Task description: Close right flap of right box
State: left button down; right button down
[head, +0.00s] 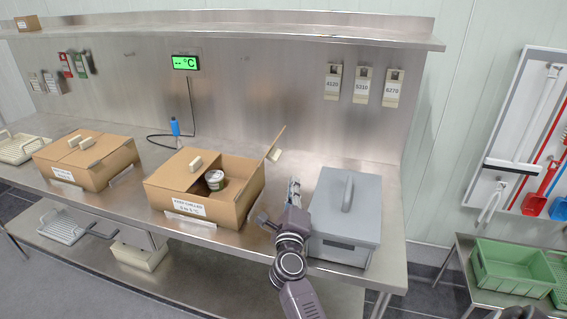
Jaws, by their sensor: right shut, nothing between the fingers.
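The right box (240,208) is an open brown cardboard carton with a white label on its front. Its left flap (178,172) lies closed, with a white block-shaped handle on it. Its right flap (276,142) stands up, tilted outward to the right, with a pale handle on its outer side. A round tin (214,179) sits inside, under the open part. My right gripper (294,186) is shut and empty, just right of the box and below the raised flap, apart from the flap. My left gripper is out of view.
A grey lidded container (345,215) stands close on the right of my right gripper. The left box (85,160) is closed. A blue-topped bottle (175,128) stands behind the boxes.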

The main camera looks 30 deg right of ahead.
jog(key=w+d+r+p, duration=0.1)
jog(key=w+r, duration=0.1)
jog(key=w, duration=0.5)
jog(key=shift+r, duration=0.3)
jog(key=shift+r, duration=0.1)
